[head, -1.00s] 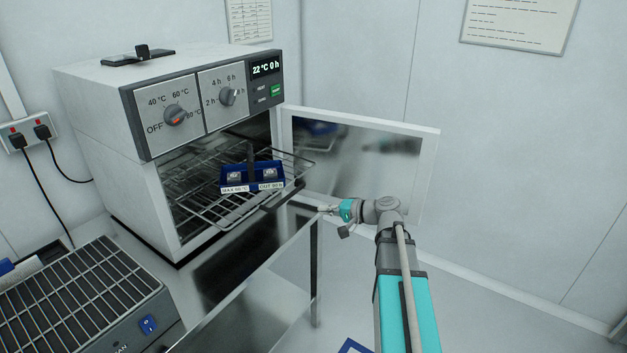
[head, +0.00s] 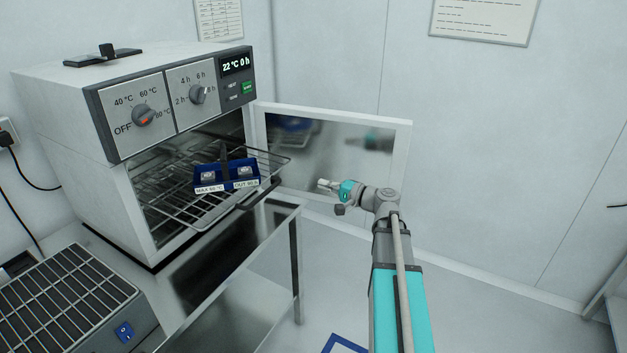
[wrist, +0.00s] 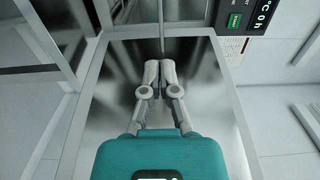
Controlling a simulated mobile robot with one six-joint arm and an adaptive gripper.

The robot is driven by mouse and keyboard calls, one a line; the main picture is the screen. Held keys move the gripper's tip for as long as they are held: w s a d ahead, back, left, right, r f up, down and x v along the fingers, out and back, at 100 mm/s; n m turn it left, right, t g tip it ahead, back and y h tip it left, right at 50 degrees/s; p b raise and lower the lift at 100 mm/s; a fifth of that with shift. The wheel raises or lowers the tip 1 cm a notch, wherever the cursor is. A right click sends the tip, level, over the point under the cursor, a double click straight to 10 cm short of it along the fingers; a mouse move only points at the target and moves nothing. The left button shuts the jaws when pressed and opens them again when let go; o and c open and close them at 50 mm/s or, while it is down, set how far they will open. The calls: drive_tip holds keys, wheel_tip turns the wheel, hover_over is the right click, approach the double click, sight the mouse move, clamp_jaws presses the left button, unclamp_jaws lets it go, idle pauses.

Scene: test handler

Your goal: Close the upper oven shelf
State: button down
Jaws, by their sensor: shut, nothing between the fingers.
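The oven (head: 50,107) stands on a bench at the left, its door (head: 404,160) swung wide open to the right. The upper wire shelf (head: 180,208) is pulled out through the opening, with a dark handle (head: 258,194) at its front edge. A blue tray (head: 198,183) with two small items and labels rests on this shelf. My gripper (head: 322,184) is to the right of the shelf handle, in front of the open door, apart from both. In the wrist view its fingers (wrist: 160,68) are together and empty. The shelf is not clearly visible in the wrist view.
A steel bench (head: 215,290) carries the oven and ends right of it. A grid-topped device (head: 65,300) with a blue switch sits at the lower left. The floor right of my arm is clear up to the wall.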

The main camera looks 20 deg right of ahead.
drive_tip(key=x, duration=1.3)
drive_tip(key=shift+w+a, duration=0.2)
drive_tip(key=shift+w, duration=0.05)
